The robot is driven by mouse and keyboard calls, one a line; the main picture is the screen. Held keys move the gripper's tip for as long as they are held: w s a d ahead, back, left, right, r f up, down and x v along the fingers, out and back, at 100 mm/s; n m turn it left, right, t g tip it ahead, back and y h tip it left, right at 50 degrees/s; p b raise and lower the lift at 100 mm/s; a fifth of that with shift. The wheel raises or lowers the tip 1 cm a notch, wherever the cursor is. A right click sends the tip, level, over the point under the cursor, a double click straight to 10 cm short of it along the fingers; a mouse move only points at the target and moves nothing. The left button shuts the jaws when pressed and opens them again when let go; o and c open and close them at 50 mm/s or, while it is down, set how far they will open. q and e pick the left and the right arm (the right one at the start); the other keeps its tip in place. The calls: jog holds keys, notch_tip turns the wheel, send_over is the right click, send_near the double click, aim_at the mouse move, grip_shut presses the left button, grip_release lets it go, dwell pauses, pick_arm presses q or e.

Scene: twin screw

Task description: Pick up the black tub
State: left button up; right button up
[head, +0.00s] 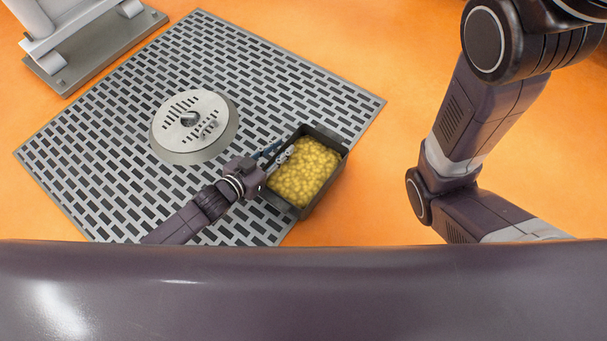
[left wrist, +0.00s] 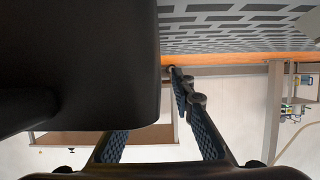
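The black tub (head: 327,187) stands at the near right edge of the patterned grey mat, filled with small yellow pieces (head: 303,171). My left gripper (head: 276,158) is at its left wall in the head view, one finger at the inner side of the rim and one outside. In the left wrist view the tub (left wrist: 85,60) fills the upper left and hides the tip of one finger. The other finger of the left gripper (left wrist: 160,110) shows beside the wall, its tip close to it. Whether both fingers press the wall is unclear. My right gripper is out of view.
A round metal plate (head: 192,123) with slots lies on the grey mat (head: 260,75), left of the tub. A grey metal stand (head: 95,45) is at the upper left. The orange surface (head: 375,190) right of the tub is clear up to my right arm.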

pick_arm(q)
jog(key=shift+c, duration=0.2)
grip_shut()
jog(key=shift+w+r, duration=0.1)
